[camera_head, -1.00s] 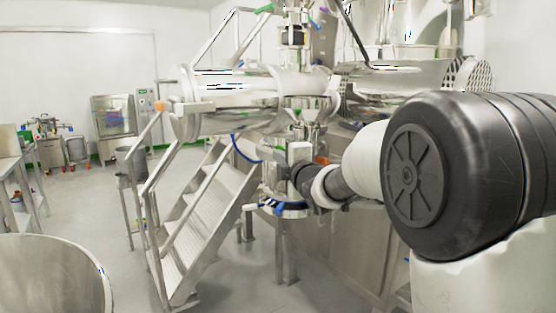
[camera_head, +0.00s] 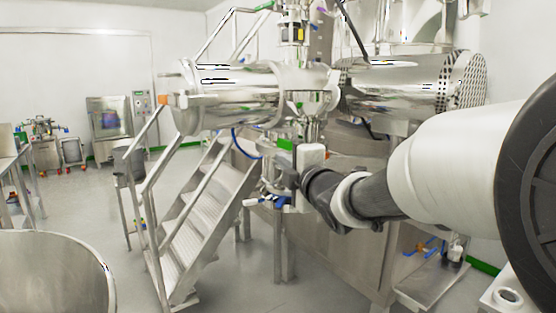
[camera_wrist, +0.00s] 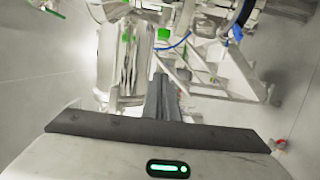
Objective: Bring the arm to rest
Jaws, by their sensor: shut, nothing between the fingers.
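My arm reaches in from the right edge of the head view, with its dark wrist joints near the middle. My gripper (camera_head: 284,166) is at the arm's far end, in front of the steel machine (camera_head: 335,205), and looks small there. In the wrist view my gripper's dark fingers (camera_wrist: 163,97) are together with nothing between them. Whether the gripper touches the machine cannot be told from these views.
Metal steps (camera_head: 207,215) with handrails stand left of the gripper. A large steel vessel (camera_head: 55,275) fills the near left corner. A low shelf (camera_head: 432,283) lies beneath my forearm. Open floor lies between the vessel and the steps.

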